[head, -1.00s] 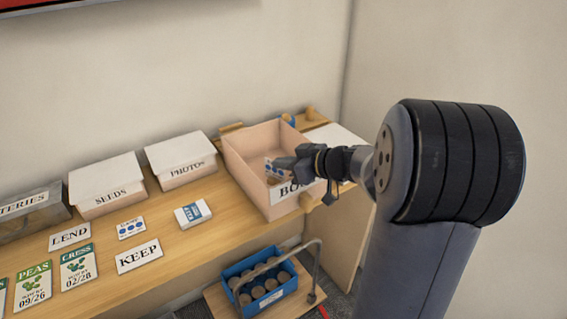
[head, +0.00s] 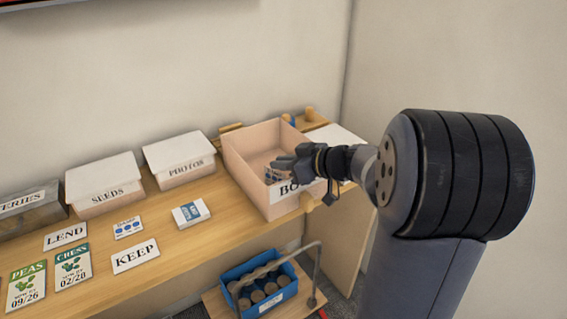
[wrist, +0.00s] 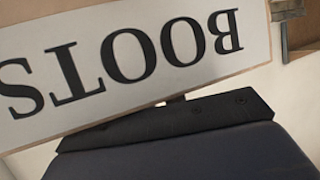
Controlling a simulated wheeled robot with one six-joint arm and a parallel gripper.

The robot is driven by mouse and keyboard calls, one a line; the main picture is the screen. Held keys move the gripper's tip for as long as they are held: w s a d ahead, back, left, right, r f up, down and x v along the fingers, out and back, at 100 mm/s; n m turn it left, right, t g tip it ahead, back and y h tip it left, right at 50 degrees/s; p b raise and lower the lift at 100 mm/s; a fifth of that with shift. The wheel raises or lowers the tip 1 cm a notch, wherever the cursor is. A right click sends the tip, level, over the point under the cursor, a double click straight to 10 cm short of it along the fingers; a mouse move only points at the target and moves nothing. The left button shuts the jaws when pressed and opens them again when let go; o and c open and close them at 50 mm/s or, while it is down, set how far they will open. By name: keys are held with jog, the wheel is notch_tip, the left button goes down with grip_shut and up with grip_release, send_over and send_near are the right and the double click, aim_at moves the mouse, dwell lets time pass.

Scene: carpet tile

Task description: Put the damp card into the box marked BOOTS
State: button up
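The box marked BOOTS (head: 237,166) is an open pinkish box at the right end of the wooden bench. Its label (head: 290,188) is on the front wall and fills much of the wrist view upside down (wrist: 130,60). My gripper (head: 280,168) reaches in over the box from the right. The fingertips do not show in the wrist view.
Another card with blue dots (head: 127,227) lies on the bench near the LEND (head: 65,236) and KEEP (head: 135,256) cards. A small white-and-blue pack (head: 191,213) lies nearby. Lidded SEEDS (head: 104,183) and PHOTOS (head: 180,160) boxes stand behind. A blue crate (head: 258,287) sits below.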

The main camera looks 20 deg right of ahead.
jog(key=shift+o, duration=1)
jog(key=shift+s+f, duration=0.15)
jog(key=shift+f, duration=0.55)
jog(key=shift+r, duration=0.1)
jog(key=r+v, duration=0.1)
jog(key=v, duration=1.1)
jog(key=shift+w+r, duration=0.2)
jog(key=shift+r, duration=0.2)
